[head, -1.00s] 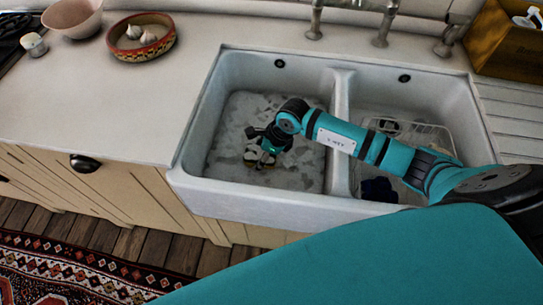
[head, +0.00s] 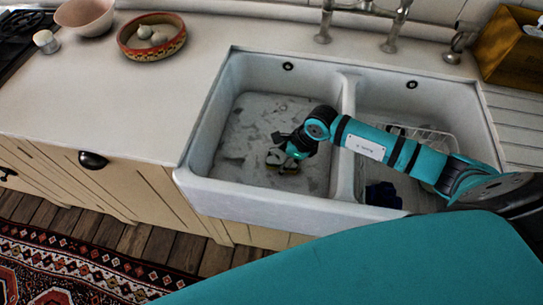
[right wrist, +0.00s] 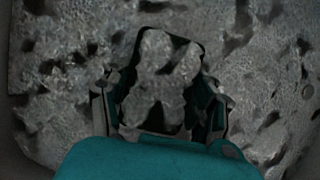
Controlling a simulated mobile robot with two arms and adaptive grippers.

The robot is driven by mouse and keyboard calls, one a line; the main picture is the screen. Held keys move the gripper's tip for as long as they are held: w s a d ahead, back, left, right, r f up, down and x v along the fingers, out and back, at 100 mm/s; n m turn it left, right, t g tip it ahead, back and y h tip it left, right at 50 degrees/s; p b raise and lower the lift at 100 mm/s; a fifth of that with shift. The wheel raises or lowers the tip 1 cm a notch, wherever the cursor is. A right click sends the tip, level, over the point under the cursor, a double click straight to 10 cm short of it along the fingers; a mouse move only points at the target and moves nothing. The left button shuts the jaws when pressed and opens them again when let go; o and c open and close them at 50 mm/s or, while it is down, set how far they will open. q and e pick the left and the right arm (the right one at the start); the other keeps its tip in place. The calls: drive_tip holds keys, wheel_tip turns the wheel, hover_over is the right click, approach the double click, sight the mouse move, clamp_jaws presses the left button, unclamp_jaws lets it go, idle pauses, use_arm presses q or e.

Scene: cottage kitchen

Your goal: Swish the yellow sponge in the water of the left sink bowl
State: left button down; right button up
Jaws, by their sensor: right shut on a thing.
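The left sink bowl (head: 228,168) is white, with grey, mottled water (head: 255,125) over its floor. My right gripper (head: 279,158) is down inside this bowl, right of its middle, pointing downward. It is shut on the yellow sponge (head: 287,170), which shows only as a small yellowish edge under the fingers, low at the water. In the right wrist view my right gripper (right wrist: 160,105) has its fingers on either side of a grey, rough-looking block, and the sponge's yellow cannot be made out there. My left gripper is not in view.
A divider (head: 345,145) separates the bowls, and my right arm crosses it. The right bowl (head: 470,130) holds a wire rack (head: 440,137) and a dark blue item (head: 383,195). Taps (head: 393,35) stand behind. A patterned bowl (head: 152,50) sits on the left counter.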

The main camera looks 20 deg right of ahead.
sight(274, 157)
drive_tip(key=shift+s+d, duration=0.5)
drive_tip(key=shift+d, duration=0.15)
drive_tip(key=w+a+b, duration=0.1)
drive_tip(key=w+a, duration=0.1)
drive_tip(key=w+a+b, duration=0.1)
drive_tip(key=w+a, duration=0.1)
drive_tip(key=a, duration=0.1)
drive_tip(key=w+a+b, duration=0.1)
drive_tip(key=a, duration=0.2)
drive_tip(key=shift+w+a, duration=0.25)
drive_tip(key=shift+w, duration=0.15)
drive_tip(key=s+d, duration=0.2)
drive_tip(key=d, duration=0.1)
drive_tip(key=s+d, duration=0.1)
drive_tip(key=shift+d+p, duration=0.3)
drive_tip(key=shift+p, duration=0.1)
wheel_tip(274, 157, up, 21)
drive_tip(key=p, duration=1.3)
drive_tip(key=shift+a+r, duration=0.1)
drive_tip(key=shift+a, duration=0.05)
